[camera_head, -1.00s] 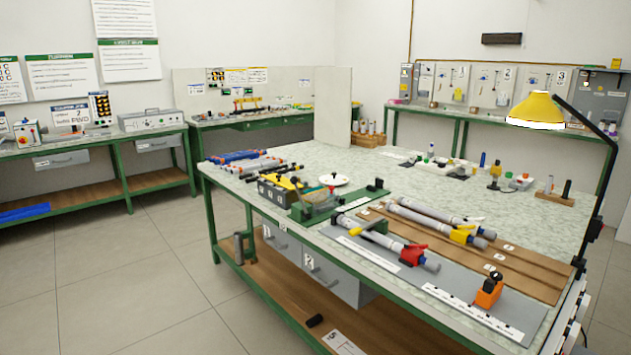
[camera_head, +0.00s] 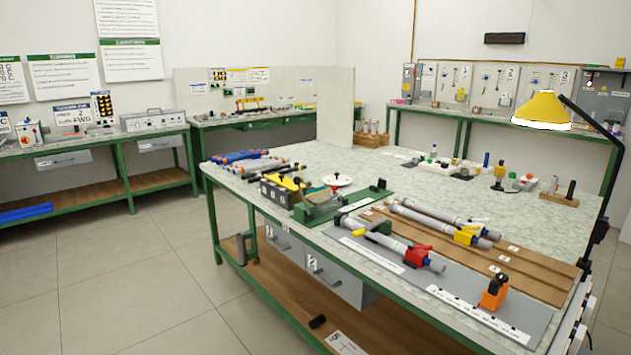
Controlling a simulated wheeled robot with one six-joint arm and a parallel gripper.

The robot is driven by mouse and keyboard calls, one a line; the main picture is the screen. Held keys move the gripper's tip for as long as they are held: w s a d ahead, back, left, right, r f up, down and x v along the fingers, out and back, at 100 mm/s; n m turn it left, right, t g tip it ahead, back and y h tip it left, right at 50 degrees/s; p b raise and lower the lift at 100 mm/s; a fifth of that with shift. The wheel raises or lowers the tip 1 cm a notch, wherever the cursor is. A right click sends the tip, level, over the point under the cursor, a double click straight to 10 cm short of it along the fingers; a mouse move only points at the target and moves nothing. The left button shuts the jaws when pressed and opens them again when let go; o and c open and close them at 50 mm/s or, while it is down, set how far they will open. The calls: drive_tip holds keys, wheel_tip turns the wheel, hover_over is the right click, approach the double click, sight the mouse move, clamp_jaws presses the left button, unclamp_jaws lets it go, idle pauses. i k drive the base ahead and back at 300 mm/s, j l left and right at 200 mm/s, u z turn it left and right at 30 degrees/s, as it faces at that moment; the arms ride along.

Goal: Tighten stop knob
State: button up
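An orange stop block (camera_head: 494,293) stands on the grey mat (camera_head: 460,285) near the right front of the green-framed bench. A small dark knob (camera_head: 500,277) shows at its top; how tight it is cannot be told. A grey rod (camera_head: 392,245) lies on the same mat, to the left of the block and apart from it. A red clamp (camera_head: 417,256) sits around the rod near its right end, and a yellow-handled piece (camera_head: 374,229) lies across its left part. My gripper is not in view.
More grey rods (camera_head: 425,216) with a yellow clamp (camera_head: 467,235) lie on the brown grooved board (camera_head: 530,274) behind. White scale strips (camera_head: 478,314) run along the mat's front. A yellow lamp (camera_head: 541,108) overhangs the right side.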

sight(502, 277)
drive_tip(key=k+l+u, duration=0.1)
drive_tip(key=k+z, duration=0.15)
drive_tip(key=k, duration=0.2)
drive_tip(key=k+l+z, duration=0.15)
drive_tip(key=i+l, duration=0.15)
drive_tip(key=l, duration=0.15)
drive_tip(key=i+l, duration=0.1)
drive_tip(key=l, duration=0.2)
drive_tip(key=l+u, duration=0.2)
